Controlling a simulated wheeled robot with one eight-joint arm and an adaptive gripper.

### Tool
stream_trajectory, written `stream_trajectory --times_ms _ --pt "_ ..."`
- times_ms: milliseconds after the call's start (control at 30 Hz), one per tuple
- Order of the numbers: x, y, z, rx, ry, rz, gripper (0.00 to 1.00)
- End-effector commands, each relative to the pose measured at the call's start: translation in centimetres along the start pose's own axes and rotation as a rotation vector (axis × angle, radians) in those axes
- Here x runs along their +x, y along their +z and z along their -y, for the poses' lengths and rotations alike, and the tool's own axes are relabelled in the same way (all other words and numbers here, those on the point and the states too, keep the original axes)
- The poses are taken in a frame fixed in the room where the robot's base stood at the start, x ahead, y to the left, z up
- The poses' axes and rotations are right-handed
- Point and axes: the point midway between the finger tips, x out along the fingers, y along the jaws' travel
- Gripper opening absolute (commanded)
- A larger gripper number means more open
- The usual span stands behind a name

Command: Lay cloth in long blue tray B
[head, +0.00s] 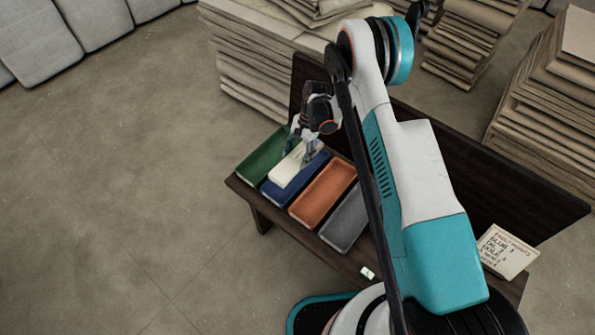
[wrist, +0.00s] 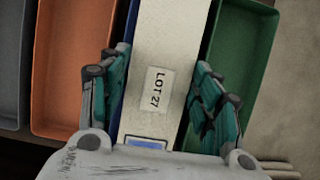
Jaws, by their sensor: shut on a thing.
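The cream folded cloth (head: 290,166) is in the long blue tray (head: 300,184), lying lengthwise over it. In the wrist view the cloth (wrist: 168,45) carries a white label reading "LOT 27" and fills the space between my teal fingers. Thin strips of the blue tray (wrist: 127,75) show beside it. My gripper (head: 307,152) is over the far part of the cloth, and in the wrist view my gripper (wrist: 160,80) has one finger along each long side, shut on the cloth. Whether the cloth touches the tray floor cannot be told.
A green tray (head: 262,155) lies left of the blue one. An orange tray (head: 323,193) and a grey tray (head: 346,222) lie to its right. All stand on a dark wooden bench (head: 255,203). A lettered card (head: 507,252) is at the bench's right end. Stacked sheets (head: 262,75) stand behind.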

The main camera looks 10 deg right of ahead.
Motion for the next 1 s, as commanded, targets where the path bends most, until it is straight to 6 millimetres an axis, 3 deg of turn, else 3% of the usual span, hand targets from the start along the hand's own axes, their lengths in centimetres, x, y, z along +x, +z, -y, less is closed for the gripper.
stream_trajectory --times_ms 100,433,633,1000 --pt "2.5 -1.1 0.0 0.0 0.0 0.0 0.31" --pt "4.7 -2.0 0.0 -0.001 0.0 0.0 0.31" --pt "7.5 -3.1 0.0 -0.001 0.0 0.0 0.31" --pt "7.9 -3.3 0.0 -0.001 0.0 0.0 0.31"
